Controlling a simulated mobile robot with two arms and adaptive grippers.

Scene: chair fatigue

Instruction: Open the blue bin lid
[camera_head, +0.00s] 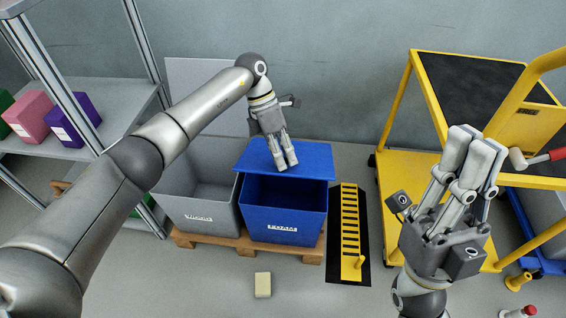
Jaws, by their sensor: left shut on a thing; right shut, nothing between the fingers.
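The blue bin (285,228) stands on a wooden pallet in the middle of the view, with a white label on its front. Its blue lid (318,160) is partly open: it covers the rear of the bin, and the dark inside shows below its front edge. My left gripper (287,164) reaches down over the lid from behind and is shut on the lid near the middle of its front edge. The exact contact is hidden by the fingers. My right gripper (477,140) is shut and empty, raised at the right in front of the yellow cart.
An open grey bin (198,213) stands left of the blue bin on the same pallet (300,255). A shelf (110,100) with coloured boxes is at the left, a yellow cart (405,170) at the right. A yellow ramp-like piece (349,215) and a small beige block (263,285) lie on the floor.

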